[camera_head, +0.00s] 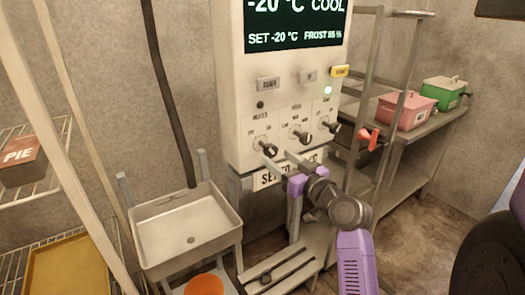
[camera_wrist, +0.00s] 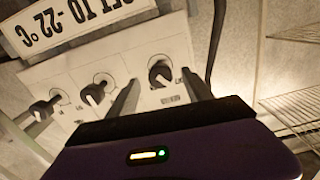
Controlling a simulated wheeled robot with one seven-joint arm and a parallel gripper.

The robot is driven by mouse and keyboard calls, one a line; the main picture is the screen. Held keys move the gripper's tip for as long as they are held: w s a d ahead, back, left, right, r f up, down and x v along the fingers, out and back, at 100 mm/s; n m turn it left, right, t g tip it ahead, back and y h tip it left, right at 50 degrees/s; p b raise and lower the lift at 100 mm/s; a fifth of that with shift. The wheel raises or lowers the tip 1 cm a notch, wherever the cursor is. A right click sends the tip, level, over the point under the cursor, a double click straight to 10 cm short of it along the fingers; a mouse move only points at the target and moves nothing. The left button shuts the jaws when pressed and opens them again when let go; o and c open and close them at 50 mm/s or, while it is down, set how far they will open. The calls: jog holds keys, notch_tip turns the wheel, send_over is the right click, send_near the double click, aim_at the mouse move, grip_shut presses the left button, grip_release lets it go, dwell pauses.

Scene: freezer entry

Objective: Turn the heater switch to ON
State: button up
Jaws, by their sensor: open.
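The control panel (camera_head: 285,110) has a row of three black rotary knobs. The left one, the heater switch (camera_head: 268,149), sits under a label that seems to read HEATER. In the wrist view, which is upside down, the heater switch (camera_wrist: 159,73) is the right-hand knob. Its pointer is angled, but I cannot read its exact setting. My gripper (camera_head: 277,158) is open just in front of and below the heater switch. In the wrist view my gripper (camera_wrist: 161,80) has one finger on each side of that knob, and I cannot tell whether they touch it.
The middle knob (camera_head: 300,136) and right knob (camera_head: 330,126) are beside it. A sign (camera_wrist: 75,22) below the panel reads SET TO -22°C. A sink (camera_head: 188,229) stands at left. A metal rack (camera_head: 405,150) with pink and green boxes stands at right.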

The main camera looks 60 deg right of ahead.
aim_at(273, 153)
jog(key=p+x, duration=0.2)
jog(key=x, duration=0.4)
jog(key=shift+r, duration=0.15)
jog(key=shift+w+d, duration=0.3)
jog(key=shift+w, duration=0.1)
grip_shut()
